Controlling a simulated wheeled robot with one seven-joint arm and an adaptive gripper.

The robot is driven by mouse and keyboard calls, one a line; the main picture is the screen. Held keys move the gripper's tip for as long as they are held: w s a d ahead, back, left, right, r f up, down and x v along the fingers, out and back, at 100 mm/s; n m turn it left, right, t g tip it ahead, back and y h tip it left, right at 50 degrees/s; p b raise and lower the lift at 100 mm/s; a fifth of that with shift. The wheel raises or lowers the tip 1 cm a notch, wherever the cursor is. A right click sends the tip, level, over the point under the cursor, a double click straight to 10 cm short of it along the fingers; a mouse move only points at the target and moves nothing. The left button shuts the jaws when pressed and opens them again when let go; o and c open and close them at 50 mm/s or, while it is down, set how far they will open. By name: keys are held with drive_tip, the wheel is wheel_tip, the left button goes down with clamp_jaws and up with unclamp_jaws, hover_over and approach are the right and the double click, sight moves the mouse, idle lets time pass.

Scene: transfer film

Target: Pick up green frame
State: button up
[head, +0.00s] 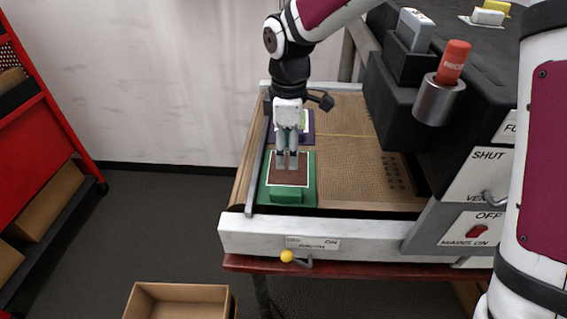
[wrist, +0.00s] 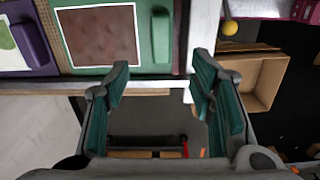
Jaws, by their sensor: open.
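The green frame (head: 308,182) lies flat on the brown mesh bed, near its front left corner. It holds a dark brown panel with a white border, and a raised green bar runs along its front side. It also shows at the top of the wrist view (wrist: 161,40). My gripper (head: 287,163) points down above the green frame in the head view and overlaps its panel. In the wrist view my gripper (wrist: 160,75) has its two fingers wide apart with nothing between them. The frame lies beyond the fingertips there, apart from them as far as I can tell.
A purple frame (head: 306,132) lies behind the green one. A white rail (head: 270,232) with a yellow knob (head: 287,256) edges the bed's front. A black machine housing (head: 400,120) stands at the right. An open cardboard box (head: 180,288) is below. The bed's right part is bare.

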hover_over(286, 190)
wheel_tip(286, 190, down, 8)
drive_tip(key=shift+a+r, duration=0.15)
drive_tip(key=shift+r, duration=0.05)
drive_tip(key=shift+f+p, duration=0.7)
drive_tip(key=shift+f, duration=2.6)
drive_tip(key=shift+c, duration=0.2)
clamp_jaws()
